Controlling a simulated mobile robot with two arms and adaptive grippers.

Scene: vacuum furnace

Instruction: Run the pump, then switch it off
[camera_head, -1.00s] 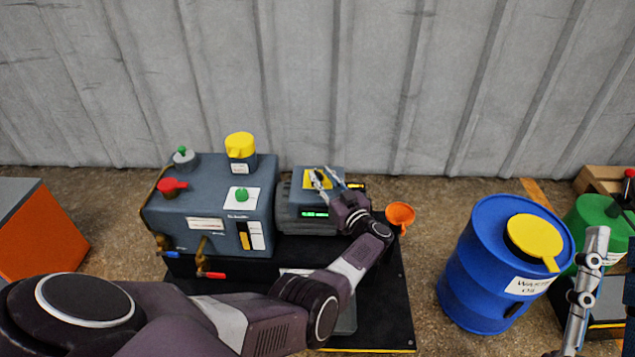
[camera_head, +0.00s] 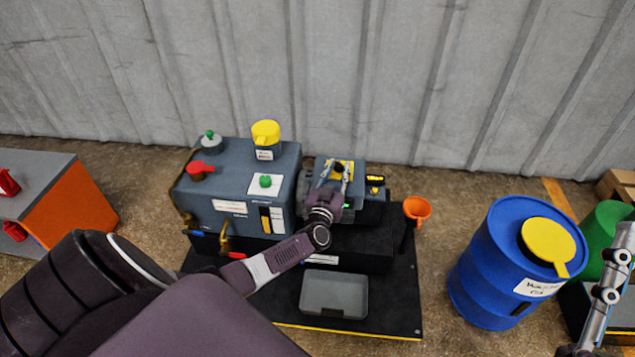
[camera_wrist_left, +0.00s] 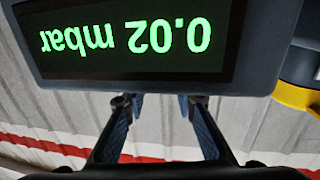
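The grey pump (camera_head: 235,190) stands on a black base, with a yellow cap (camera_head: 266,134), a red knob and green knobs on top. To its right is a smaller grey unit with a yellow plate and a dark knob (camera_head: 339,167). My left gripper (camera_head: 338,172) is over this unit, its fingers apart on either side of the knob; I cannot tell whether they touch it. In the left wrist view a green display (camera_wrist_left: 125,45) reads 0.02 mbar upside down, and the fingers are spread. Part of my right gripper (camera_head: 612,290) shows at the right edge; its fingertips are cut off.
An orange funnel (camera_head: 417,209) is right of the pump. A grey tray (camera_head: 334,294) lies on the black mat in front. A blue waste oil drum (camera_head: 500,280) with a yellow lid stands right. An orange-sided cabinet (camera_head: 75,203) is at left; a corrugated wall is behind.

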